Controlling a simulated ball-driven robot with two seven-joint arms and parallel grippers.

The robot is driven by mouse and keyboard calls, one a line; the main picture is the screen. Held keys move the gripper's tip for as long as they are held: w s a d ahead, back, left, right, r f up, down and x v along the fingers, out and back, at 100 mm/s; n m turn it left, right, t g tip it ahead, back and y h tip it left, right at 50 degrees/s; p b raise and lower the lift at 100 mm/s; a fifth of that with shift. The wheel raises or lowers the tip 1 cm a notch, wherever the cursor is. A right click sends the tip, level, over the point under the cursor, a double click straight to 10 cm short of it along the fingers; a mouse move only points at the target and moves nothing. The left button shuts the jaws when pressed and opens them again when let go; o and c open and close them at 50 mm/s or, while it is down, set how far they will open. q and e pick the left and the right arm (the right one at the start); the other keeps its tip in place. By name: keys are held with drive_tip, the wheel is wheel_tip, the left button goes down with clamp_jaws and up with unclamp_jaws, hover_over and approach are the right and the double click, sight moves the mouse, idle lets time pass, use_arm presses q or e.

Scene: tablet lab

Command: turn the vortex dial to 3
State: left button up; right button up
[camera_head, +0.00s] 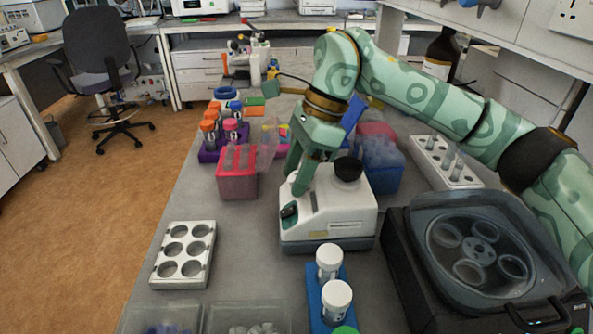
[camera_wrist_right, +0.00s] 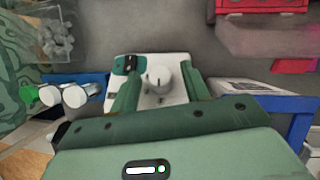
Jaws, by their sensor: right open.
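The vortex mixer (camera_head: 335,222) is a white and grey box with a black cup (camera_head: 348,169) on top. It stands mid-bench in the head view. A dark green switch (camera_head: 289,214) is at its front left. In the right wrist view, the pale round dial (camera_wrist_right: 158,78) is on the mixer's white face (camera_wrist_right: 178,64), with a dark pointer line. The digits around it are too small to read. My right gripper (camera_head: 300,180) points down at the mixer. Its open fingers (camera_wrist_right: 162,90) lie on either side of the dial; contact is unclear. My left gripper is out of view.
A black centrifuge (camera_head: 400,262) stands right of the mixer. A blue rack (camera_head: 315,300) with white-capped tubes is in front. A pink rack (camera_head: 238,186) and a blue box (camera_head: 388,182) stand behind. A grey six-hole block (camera_head: 157,270) is at left, with clear bench between it and the mixer.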

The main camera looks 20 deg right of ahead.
drive_tip(key=c, duration=1)
drive_tip(key=shift+r, duration=0.1)
